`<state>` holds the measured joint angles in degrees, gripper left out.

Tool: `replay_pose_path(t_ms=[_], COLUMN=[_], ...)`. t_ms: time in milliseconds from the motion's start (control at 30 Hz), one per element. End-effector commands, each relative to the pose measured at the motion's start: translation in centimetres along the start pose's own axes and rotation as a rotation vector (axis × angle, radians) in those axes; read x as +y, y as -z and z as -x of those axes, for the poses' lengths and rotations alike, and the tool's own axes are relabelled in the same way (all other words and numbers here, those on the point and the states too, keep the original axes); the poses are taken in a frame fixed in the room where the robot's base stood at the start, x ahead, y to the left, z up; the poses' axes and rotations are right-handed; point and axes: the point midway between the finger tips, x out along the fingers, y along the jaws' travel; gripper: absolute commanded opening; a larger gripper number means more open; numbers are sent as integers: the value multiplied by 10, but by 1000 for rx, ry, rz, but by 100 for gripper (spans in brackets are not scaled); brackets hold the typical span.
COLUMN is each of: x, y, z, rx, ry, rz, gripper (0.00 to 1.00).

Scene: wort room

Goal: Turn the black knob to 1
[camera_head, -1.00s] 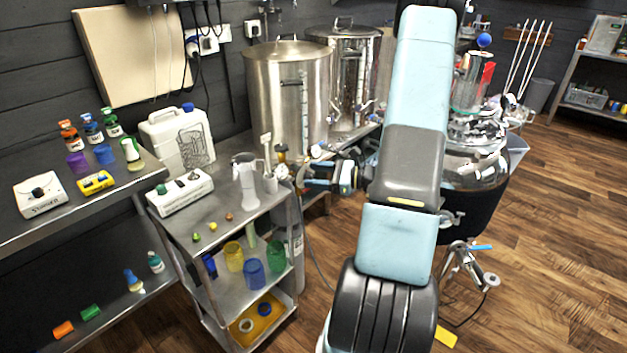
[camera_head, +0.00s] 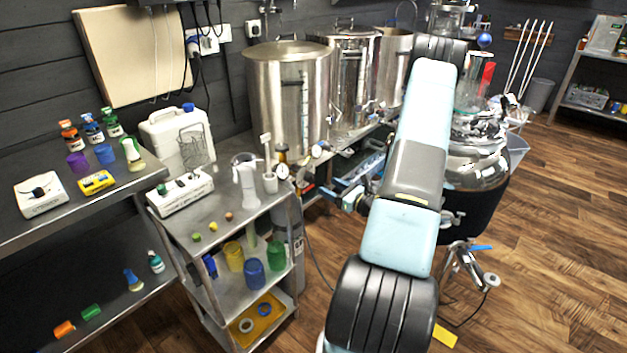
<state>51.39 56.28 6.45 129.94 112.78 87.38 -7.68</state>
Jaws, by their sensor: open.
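The black knob (camera_head: 38,192) sits on a small white box (camera_head: 41,204) on the upper metal bench at far left. The markings on the box are too small to read, so I cannot tell the knob's setting. My gripper (camera_head: 337,193) shows small, left of my arm, beyond the trolley and in front of the low rack of steel tanks. It is open and partly hidden by my arm. It is far to the right of the black knob and touches nothing that I can make out.
A yellow box (camera_head: 96,182), cups and bottles stand close to the white box. Steel tanks (camera_head: 290,100) stand behind.

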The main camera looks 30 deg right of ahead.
Motion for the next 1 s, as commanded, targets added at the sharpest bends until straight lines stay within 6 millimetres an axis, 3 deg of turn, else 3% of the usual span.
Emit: replay_pose_path(t_ms=[300,500,900,1000], x=[1,0,0,0], y=[0,0,0,0], z=[-55,-75,-82,-82], rx=[-1,-1,-1,0], ry=[-3,-2,-1,-1], rz=[1,0,0,0], gripper=[64,64,64,57])
